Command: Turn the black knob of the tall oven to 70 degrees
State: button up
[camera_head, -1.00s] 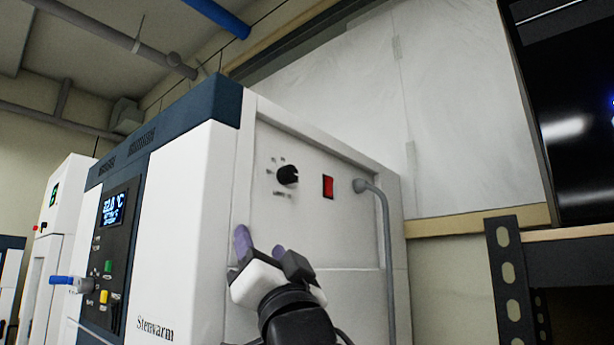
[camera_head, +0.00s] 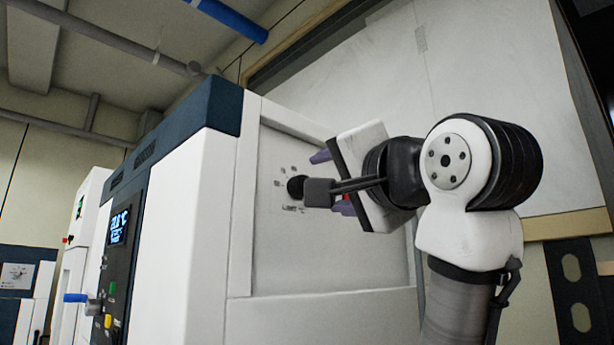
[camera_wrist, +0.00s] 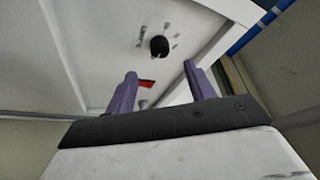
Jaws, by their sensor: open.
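The black knob (camera_head: 296,187) is on the light side panel of the tall oven (camera_head: 205,220), with small printed marks around it. It also shows in the wrist view (camera_wrist: 159,46), beyond the gap between my fingertips. My gripper (camera_head: 328,182) is to the right of the knob in the head view, with its purple fingers pointing at the panel. In the wrist view my gripper (camera_wrist: 161,74) is open and empty, with the fingers apart. A dark part of my wrist overlaps the knob's right edge in the head view. I cannot make out the knob's pointer.
A red switch (camera_wrist: 147,83) is beside the knob on the same panel, mostly hidden by my gripper in the head view. The oven's front has a lit display (camera_head: 119,227). A wall (camera_head: 480,70) stands behind my arm.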

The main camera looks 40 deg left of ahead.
aim_at(300, 187)
jog(key=p+x, duration=0.3)
jog(key=x, duration=0.6)
jog(key=shift+w+a, duration=0.1)
jog(key=c, duration=1)
